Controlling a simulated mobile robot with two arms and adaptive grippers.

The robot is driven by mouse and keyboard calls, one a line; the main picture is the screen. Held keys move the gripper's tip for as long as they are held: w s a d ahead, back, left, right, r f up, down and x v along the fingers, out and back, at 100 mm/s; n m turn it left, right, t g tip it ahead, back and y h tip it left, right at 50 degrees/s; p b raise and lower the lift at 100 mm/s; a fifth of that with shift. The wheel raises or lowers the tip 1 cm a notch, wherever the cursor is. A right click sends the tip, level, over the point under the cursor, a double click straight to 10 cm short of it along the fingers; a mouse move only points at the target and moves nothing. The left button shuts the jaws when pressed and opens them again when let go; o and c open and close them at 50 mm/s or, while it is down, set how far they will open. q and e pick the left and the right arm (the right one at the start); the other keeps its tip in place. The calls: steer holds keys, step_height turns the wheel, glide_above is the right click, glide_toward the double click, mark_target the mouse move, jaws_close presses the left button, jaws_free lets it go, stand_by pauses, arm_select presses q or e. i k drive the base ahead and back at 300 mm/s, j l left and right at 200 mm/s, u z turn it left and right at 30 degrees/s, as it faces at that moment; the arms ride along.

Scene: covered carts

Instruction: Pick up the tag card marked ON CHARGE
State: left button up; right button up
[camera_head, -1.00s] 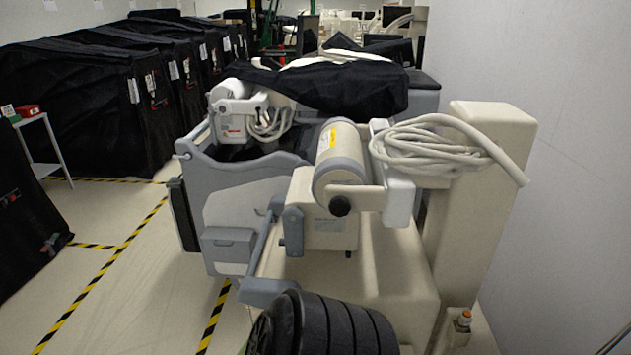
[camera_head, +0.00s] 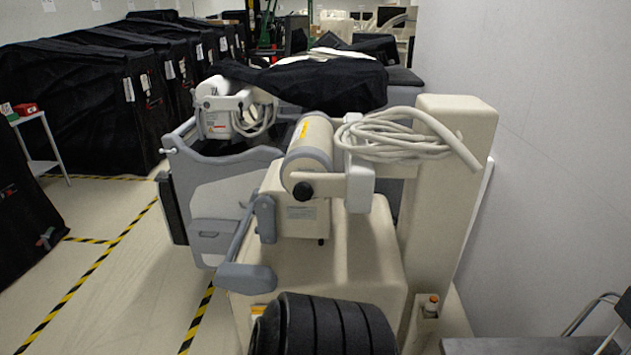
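No card that I can read as ON CHARGE shows. Small white tags hang on the black covered carts at the left, one on the nearest cart (camera_head: 128,89) and others further back; their writing is too small to read. A small upright card (camera_head: 7,108) with green and white on it stands on a little white table (camera_head: 28,117) at the left edge, beside a red box (camera_head: 26,109); its text is not legible. Neither of my grippers is in view.
A large beige and grey wheeled machine (camera_head: 375,260) with coiled cables (camera_head: 395,138) fills the middle, close ahead. A white wall (camera_head: 550,150) closes off the right. A dark surface (camera_head: 520,346) is at the bottom right. Open floor with yellow-black tape (camera_head: 95,270) lies at the left.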

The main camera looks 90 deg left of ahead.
mark_target(256, 310)
steer(key=u, duration=3.1)
steer(key=k+l, duration=0.05)
steer(key=l, duration=0.05)
